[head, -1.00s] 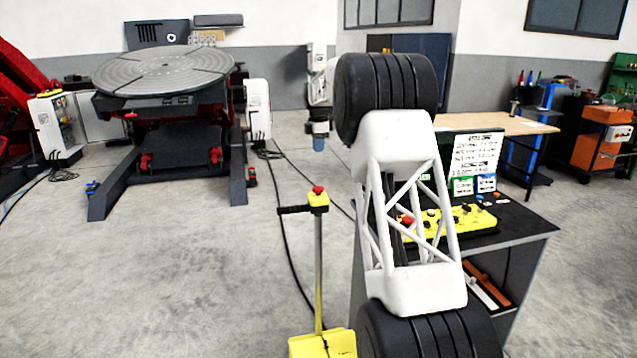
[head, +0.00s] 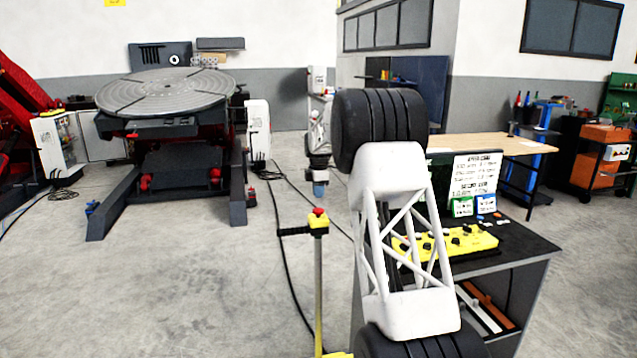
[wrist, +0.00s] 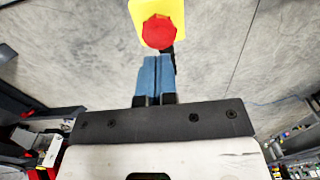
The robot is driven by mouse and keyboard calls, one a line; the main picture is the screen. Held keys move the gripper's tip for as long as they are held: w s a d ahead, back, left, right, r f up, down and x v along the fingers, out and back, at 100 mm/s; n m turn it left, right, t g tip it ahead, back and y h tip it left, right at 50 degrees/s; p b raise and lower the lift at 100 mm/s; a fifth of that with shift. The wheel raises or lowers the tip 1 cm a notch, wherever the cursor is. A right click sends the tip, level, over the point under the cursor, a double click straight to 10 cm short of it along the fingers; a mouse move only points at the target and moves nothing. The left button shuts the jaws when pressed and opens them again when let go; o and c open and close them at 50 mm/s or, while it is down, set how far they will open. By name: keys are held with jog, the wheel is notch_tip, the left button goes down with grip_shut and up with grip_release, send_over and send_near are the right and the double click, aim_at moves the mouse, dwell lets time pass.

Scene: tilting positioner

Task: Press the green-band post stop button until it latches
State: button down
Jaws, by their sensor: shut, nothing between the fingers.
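The post stop button (head: 318,212) is a red mushroom head on a small yellow box (head: 318,226) atop a thin upright post (head: 318,290). I cannot make out a green band on it. In the head view my gripper (head: 319,191) points down with blue fingers, just above the button in the picture. In the wrist view the red button (wrist: 160,32) lies just beyond the tips of my shut, empty gripper (wrist: 156,60), with the yellow box (wrist: 150,10) partly behind it. A gap seems to remain; contact is not visible.
A dark bar (head: 292,231) juts left from the post's top. A yellow control panel (head: 462,243) sits on a dark bench (head: 520,250) at right, partly behind my arm. The tilting positioner (head: 165,95) stands at back left. Cables cross the open floor.

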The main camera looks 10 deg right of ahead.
aim_at(319, 209)
jog(key=shift+f, duration=2.35)
jog(key=shift+f, duration=1.3)
jog(key=shift+s+f, duration=0.1)
notch_tip(319, 209, up, 16)
jog(key=shift+f, duration=0.2)
